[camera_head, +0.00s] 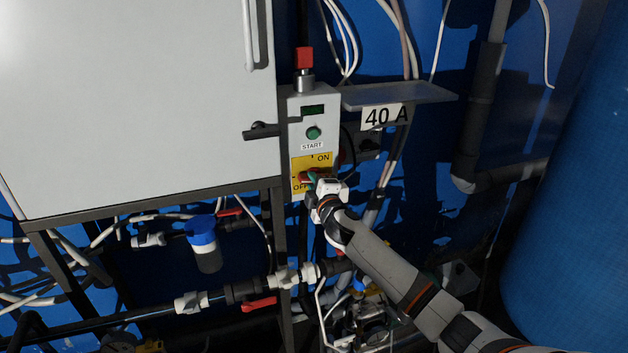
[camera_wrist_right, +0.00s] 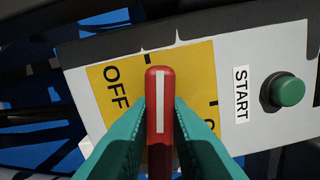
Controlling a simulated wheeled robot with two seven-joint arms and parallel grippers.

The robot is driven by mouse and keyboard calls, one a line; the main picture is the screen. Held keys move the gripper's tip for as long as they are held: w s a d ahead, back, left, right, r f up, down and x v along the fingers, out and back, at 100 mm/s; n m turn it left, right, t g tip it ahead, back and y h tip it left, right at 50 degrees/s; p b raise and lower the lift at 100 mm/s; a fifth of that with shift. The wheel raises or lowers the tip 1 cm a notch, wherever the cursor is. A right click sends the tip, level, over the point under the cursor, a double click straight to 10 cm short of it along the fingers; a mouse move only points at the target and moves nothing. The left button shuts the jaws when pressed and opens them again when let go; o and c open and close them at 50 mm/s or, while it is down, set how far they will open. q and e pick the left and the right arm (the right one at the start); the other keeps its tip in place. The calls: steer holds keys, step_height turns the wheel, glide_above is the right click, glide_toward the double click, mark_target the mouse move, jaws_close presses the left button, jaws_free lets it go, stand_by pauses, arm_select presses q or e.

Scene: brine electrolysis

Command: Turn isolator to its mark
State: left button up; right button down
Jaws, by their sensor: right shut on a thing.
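The isolator is a red handle with a white stripe (camera_wrist_right: 160,95) on a yellow plate (camera_wrist_right: 101,72) marked OFF and ON. In the right wrist view its tip points near the tick beside OFF, turned slightly towards the ON side. My right gripper (camera_wrist_right: 160,112) has its teal fingers shut on the red handle, one on each side. In the head view, my right gripper (camera_head: 315,180) covers part of the handle and the plate's lower right. The yellow plate (camera_head: 322,160) shows ON at upper right and OFF at lower left. My left gripper is not in view.
A green START button (camera_head: 313,133) sits above the plate on the grey control box (camera_head: 298,104), with a red-topped part (camera_head: 304,58) above it. A shelf (camera_head: 405,95) with a 40 A label, a cabinet (camera_head: 140,100), pipes and hanging cables surround it. A blue tank (camera_head: 570,200) stands at right.

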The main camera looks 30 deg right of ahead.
steer(key=shift+f+n, duration=0.2)
steer(key=shift+n, duration=0.9)
steer(key=c, duration=1.4)
jaws_free()
steer(key=shift+o, duration=0.2)
steer(key=b+v, duration=0.1)
steer(key=v, duration=1.1)
steer(key=shift+f, duration=0.1)
